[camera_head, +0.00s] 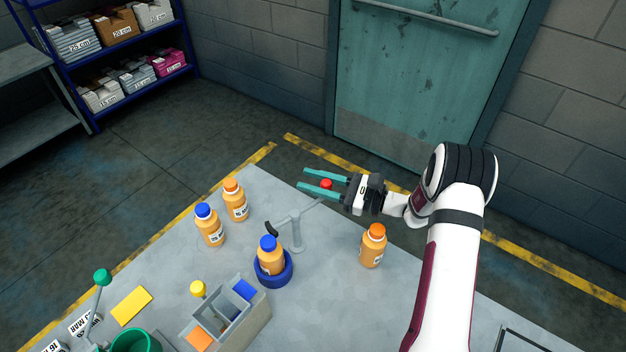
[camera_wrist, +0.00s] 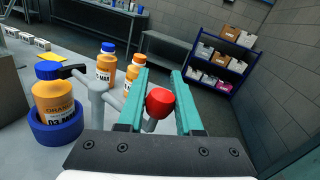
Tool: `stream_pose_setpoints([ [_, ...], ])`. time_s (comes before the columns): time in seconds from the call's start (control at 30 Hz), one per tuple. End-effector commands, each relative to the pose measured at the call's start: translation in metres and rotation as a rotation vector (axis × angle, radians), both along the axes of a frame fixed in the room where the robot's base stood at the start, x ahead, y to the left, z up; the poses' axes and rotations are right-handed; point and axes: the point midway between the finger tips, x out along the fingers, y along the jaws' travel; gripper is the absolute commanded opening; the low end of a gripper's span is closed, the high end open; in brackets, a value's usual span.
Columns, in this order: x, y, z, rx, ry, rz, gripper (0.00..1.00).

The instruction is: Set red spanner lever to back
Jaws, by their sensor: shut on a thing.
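The red spanner lever's round red knob (camera_head: 326,184) sits between the teal fingers of my gripper (camera_head: 301,178). In the wrist view the red knob (camera_wrist: 160,101) fills the gap between the fingers, and my gripper (camera_wrist: 160,76) is shut on it. The lever's thin grey rod (camera_head: 313,205) runs from the knob to a grey post (camera_head: 296,232) with a black clamp (camera_head: 271,229). A blue-capped orange bottle (camera_head: 270,256) stands upright in a blue ring holder (camera_head: 273,275) beside the post. Part of the rod is hidden behind my gripper in the wrist view.
An orange-capped bottle (camera_head: 372,246) stands right of the post. Another orange-capped bottle (camera_head: 235,200) and a blue-capped one (camera_head: 209,225) stand at the left. A grey divided box (camera_head: 252,325), a green-knobbed lever (camera_head: 102,278) and a yellow card (camera_head: 131,305) lie nearer the front left.

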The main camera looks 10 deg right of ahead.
Motion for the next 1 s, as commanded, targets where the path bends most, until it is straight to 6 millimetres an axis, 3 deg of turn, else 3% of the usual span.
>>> stream_pose_setpoints([
  [0.47,0.003,0.005,-0.001,-0.001,-0.001,0.068,0.00],
  [1.0,0.016,0.031,-0.001,-0.001,0.001,0.470,0.00],
])
